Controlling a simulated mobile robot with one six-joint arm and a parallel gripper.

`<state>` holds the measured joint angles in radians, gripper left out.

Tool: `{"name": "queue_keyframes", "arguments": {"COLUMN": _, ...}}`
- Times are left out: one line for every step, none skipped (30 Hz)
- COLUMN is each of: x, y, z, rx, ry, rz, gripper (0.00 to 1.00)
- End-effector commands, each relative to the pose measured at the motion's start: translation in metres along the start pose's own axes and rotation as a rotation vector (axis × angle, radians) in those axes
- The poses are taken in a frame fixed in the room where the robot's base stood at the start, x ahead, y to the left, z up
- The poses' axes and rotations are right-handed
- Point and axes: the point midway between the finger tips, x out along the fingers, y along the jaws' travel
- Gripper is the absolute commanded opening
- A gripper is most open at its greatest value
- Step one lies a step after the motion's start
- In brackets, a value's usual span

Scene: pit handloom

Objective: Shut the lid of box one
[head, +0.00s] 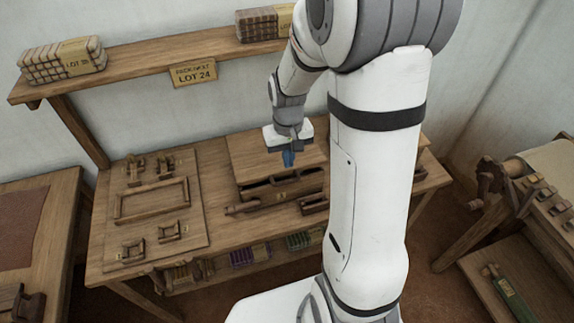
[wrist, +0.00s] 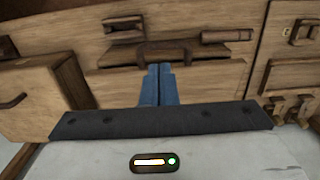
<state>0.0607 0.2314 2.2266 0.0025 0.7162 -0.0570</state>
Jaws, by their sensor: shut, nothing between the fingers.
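My gripper (head: 288,161) has its two blue fingers together with nothing between them. In the head view it points down over the workbench, just behind a dark-edged wooden box (head: 282,189). A broad wooden panel (head: 255,152) stands or lies behind it; I cannot tell whether it is a raised lid. In the wrist view the fingers (wrist: 159,72) show in front of a pale wooden face with a dark handle-like bar (wrist: 172,52). Another wooden box with a handle (wrist: 42,100) is at the left there. No label tells me which is box one. My arm hides the bench's right part.
A board with a frame and small wooden fittings (head: 155,205) lies on the bench's left. Loose wooden tools lie at the bench front. A shelf (head: 150,65) with bundles and a LOT 24 sign (head: 194,73) runs above. Another loom bench (head: 540,215) stands at right.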

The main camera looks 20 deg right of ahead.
Motion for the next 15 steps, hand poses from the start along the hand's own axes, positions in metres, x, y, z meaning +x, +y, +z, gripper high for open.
{"name": "queue_keyframes", "arguments": {"x": 0.008, "y": 0.000, "z": 0.001, "rx": 0.000, "ry": -0.005, "rz": 0.000, "gripper": 0.00}}
{"name": "queue_keyframes", "arguments": {"x": 0.013, "y": 0.000, "z": 0.001, "rx": 0.000, "ry": -0.005, "rz": 0.000, "gripper": 0.00}}
{"name": "queue_keyframes", "arguments": {"x": 0.019, "y": 0.000, "z": 0.001, "rx": -0.001, "ry": -0.004, "rz": 0.000, "gripper": 0.00}}
{"name": "queue_keyframes", "arguments": {"x": 0.023, "y": 0.000, "z": 0.001, "rx": -0.001, "ry": -0.005, "rz": 0.000, "gripper": 0.00}}
{"name": "queue_keyframes", "arguments": {"x": 0.026, "y": 0.000, "z": 0.001, "rx": -0.001, "ry": -0.003, "rz": 0.000, "gripper": 0.00}}
{"name": "queue_keyframes", "arguments": {"x": 0.030, "y": 0.000, "z": 0.000, "rx": -0.001, "ry": -0.002, "rz": 0.000, "gripper": 0.00}}
{"name": "queue_keyframes", "arguments": {"x": 0.032, "y": 0.000, "z": 0.000, "rx": -0.001, "ry": -0.003, "rz": 0.000, "gripper": 0.00}}
{"name": "queue_keyframes", "arguments": {"x": 0.034, "y": -0.001, "z": 0.000, "rx": -0.001, "ry": -0.002, "rz": 0.000, "gripper": 0.00}}
{"name": "queue_keyframes", "arguments": {"x": 0.036, "y": -0.001, "z": 0.000, "rx": -0.001, "ry": 0.000, "rz": 0.000, "gripper": 0.00}}
{"name": "queue_keyframes", "arguments": {"x": 0.037, "y": -0.001, "z": 0.000, "rx": -0.001, "ry": 0.000, "rz": 0.000, "gripper": 0.00}}
{"name": "queue_keyframes", "arguments": {"x": 0.038, "y": -0.001, "z": 0.000, "rx": -0.001, "ry": 0.000, "rz": 0.000, "gripper": 0.00}}
{"name": "queue_keyframes", "arguments": {"x": 0.039, "y": -0.001, "z": 0.000, "rx": -0.001, "ry": 0.001, "rz": 0.000, "gripper": 0.00}}
{"name": "queue_keyframes", "arguments": {"x": 0.040, "y": -0.001, "z": 0.000, "rx": -0.001, "ry": 0.001, "rz": 0.000, "gripper": 0.00}}
{"name": "queue_keyframes", "arguments": {"x": 0.040, "y": -0.001, "z": 0.000, "rx": -0.001, "ry": 0.001, "rz": 0.000, "gripper": 0.00}}
{"name": "queue_keyframes", "arguments": {"x": 0.040, "y": -0.001, "z": 0.000, "rx": -0.002, "ry": 0.001, "rz": 0.000, "gripper": 0.00}}
